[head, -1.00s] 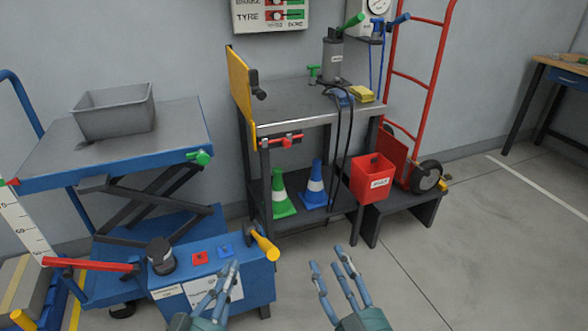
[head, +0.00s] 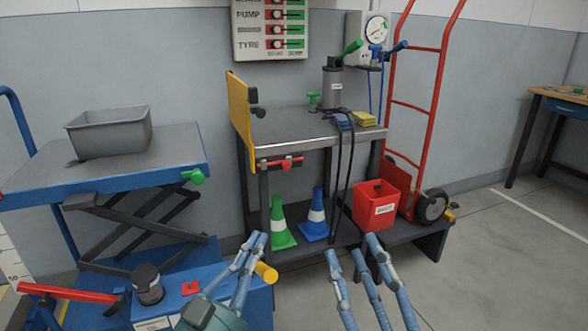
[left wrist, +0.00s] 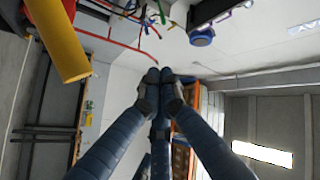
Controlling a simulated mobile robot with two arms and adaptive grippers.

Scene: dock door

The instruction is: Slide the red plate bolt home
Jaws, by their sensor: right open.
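The red plate bolt (head: 281,163) lies sideways along the front edge of the grey steel bench (head: 330,136), near its left leg. How far it is slid is too small to tell. My left gripper (head: 256,238) is below and left of the bolt, apart from it, with its fingers close together and nothing seen between them. In the left wrist view its fingertips (left wrist: 160,76) meet. My right gripper (head: 352,250) has its fingers spread and empty, in front of the bench's lower shelf and below the red bin.
A yellow handle (head: 266,272) is close behind my left fingers, and shows large in the left wrist view (left wrist: 58,40). A yellow plate (head: 240,105) stands at the bench's left end. The red bin (head: 377,205) and cones (head: 281,225) sit low. A blue lift table (head: 100,180) stands left.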

